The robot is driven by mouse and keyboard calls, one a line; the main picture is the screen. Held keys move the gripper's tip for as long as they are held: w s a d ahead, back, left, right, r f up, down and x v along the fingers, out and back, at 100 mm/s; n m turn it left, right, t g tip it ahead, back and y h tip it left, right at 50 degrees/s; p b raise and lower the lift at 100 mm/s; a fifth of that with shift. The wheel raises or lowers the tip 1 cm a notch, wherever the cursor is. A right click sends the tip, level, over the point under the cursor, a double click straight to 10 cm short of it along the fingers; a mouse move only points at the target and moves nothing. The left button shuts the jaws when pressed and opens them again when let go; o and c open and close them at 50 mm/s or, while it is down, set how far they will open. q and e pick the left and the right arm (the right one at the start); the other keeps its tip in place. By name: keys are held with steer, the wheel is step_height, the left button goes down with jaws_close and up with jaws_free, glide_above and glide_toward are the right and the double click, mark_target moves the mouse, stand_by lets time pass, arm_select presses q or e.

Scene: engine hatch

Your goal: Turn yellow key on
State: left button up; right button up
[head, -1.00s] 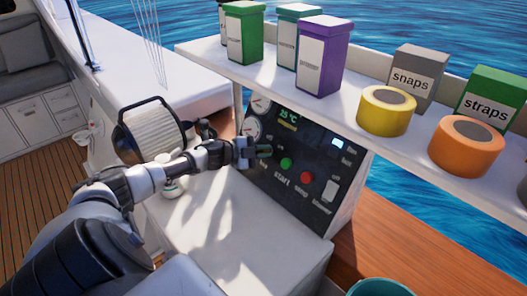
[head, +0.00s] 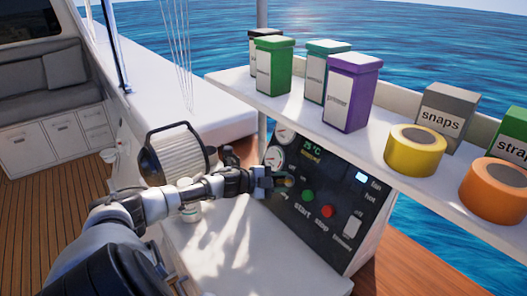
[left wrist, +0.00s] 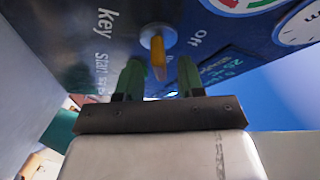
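The yellow key (left wrist: 158,62) sits in a round grey lock on the dark control panel (head: 340,205). In the left wrist view the key lies between the two green fingertips of my left gripper (left wrist: 158,76), which stand apart with gaps on both sides. The labels "key" and "off" show near the lock. In the head view my left gripper (head: 280,180) is at the panel's left part, left of the green start button (head: 308,196), and largely hides the key. I cannot tell whether the fingers touch the panel. My right gripper is not in view.
A red stop button (head: 327,211) and a white blower switch (head: 353,224) are on the panel. Gauges (head: 274,157) sit above my gripper. A shelf (head: 245,88) with boxes and tape rolls overhangs the panel. A winch-like drum (head: 178,152) stands left of it.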

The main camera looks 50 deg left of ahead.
arm_select(q)
steer(key=v, duration=0.9)
steer(key=shift+s, duration=0.15)
steer(key=shift+r, duration=0.15)
stand_by(0.3)
